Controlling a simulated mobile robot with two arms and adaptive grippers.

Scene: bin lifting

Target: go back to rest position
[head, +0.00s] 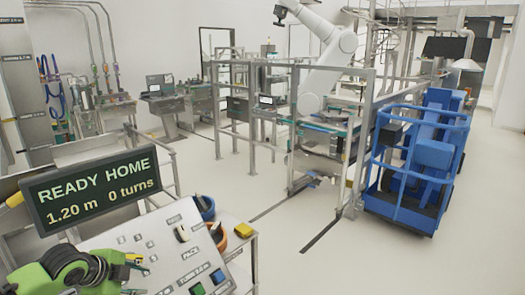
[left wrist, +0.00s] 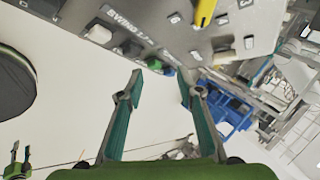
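My left gripper (head: 140,270) is at the lower left of the head view, on a green arm, beside the left edge of a grey control panel (head: 118,238). In the left wrist view its two teal fingers (left wrist: 160,90) stand apart with nothing between them. The panel also shows along the top of the left wrist view (left wrist: 225,42), beyond the fingertips; I cannot tell how far. A dark sign (head: 95,188) above the panel reads READY HOME, 1.20 m, 0 turns. A small green pronged shape (left wrist: 18,162) at the wrist view's lower left may be my right gripper; it is too small to tell.
The panel carries a green button (head: 197,289), a blue button (head: 217,276) and switches. A blue ring (head: 205,208), an orange ring (head: 218,236) and a yellow piece (head: 243,230) are beside it. A blue railed cart (head: 415,165) stands at right. The floor between is clear.

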